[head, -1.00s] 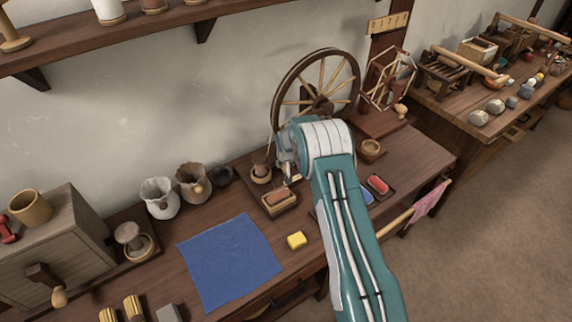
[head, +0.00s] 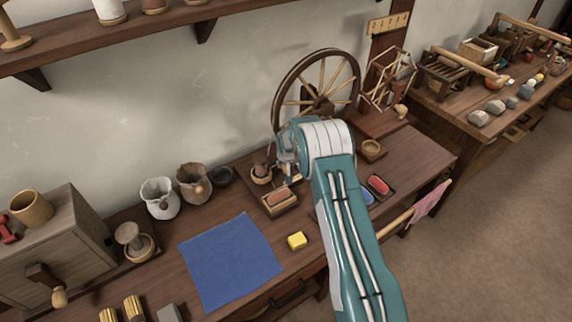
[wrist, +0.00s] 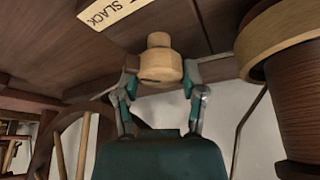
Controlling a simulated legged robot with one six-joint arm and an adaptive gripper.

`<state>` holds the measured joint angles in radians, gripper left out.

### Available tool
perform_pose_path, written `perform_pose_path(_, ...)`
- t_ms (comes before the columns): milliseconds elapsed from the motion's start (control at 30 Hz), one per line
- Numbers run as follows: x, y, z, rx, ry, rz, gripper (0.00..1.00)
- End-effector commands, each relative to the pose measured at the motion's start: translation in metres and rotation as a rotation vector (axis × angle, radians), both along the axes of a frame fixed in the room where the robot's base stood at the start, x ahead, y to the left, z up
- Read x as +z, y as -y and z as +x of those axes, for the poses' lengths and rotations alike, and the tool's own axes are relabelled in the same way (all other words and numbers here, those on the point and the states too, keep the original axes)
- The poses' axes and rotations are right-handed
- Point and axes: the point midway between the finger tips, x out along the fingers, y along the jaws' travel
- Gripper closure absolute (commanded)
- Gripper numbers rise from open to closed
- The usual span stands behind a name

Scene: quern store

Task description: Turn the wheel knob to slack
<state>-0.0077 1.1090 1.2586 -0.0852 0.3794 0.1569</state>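The wheel knob (wrist: 161,66) is a pale turned wooden knob with a small rounded top, in the middle of the wrist view. My gripper (wrist: 160,76) has a finger against each side of it and appears shut on it. A pale label reading SLACK (wrist: 113,10) lies on the dark wood beyond the knob, up and to the left. In the head view my gripper (head: 290,172) is over the wheel's base, and my wrist hides the knob. The spinning wheel (head: 275,92) stands behind it, and part of the wheel shows in the wrist view (wrist: 75,118).
A wooden-rimmed brown spool (wrist: 301,100) stands close at the right in the wrist view. The bench's right end has free room.

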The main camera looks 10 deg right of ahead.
Motion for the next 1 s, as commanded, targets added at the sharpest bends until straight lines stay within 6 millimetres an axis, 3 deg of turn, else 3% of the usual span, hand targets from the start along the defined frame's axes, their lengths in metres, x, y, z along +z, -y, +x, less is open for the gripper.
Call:
perform_pose_path(33, -0.007, -0.002, -0.006, 0.001, -0.018, 0.001, 0.33)
perform_pose_path(100, -0.007, -0.002, -0.005, 0.001, -0.017, 0.001, 0.12)
perform_pose_path(567, 0.003, 0.0, -0.004, 0.0, -0.005, 0.0, 0.12)
perform_pose_path(1000, 0.073, -0.004, -0.032, 0.001, -0.004, -0.001, 0.12)
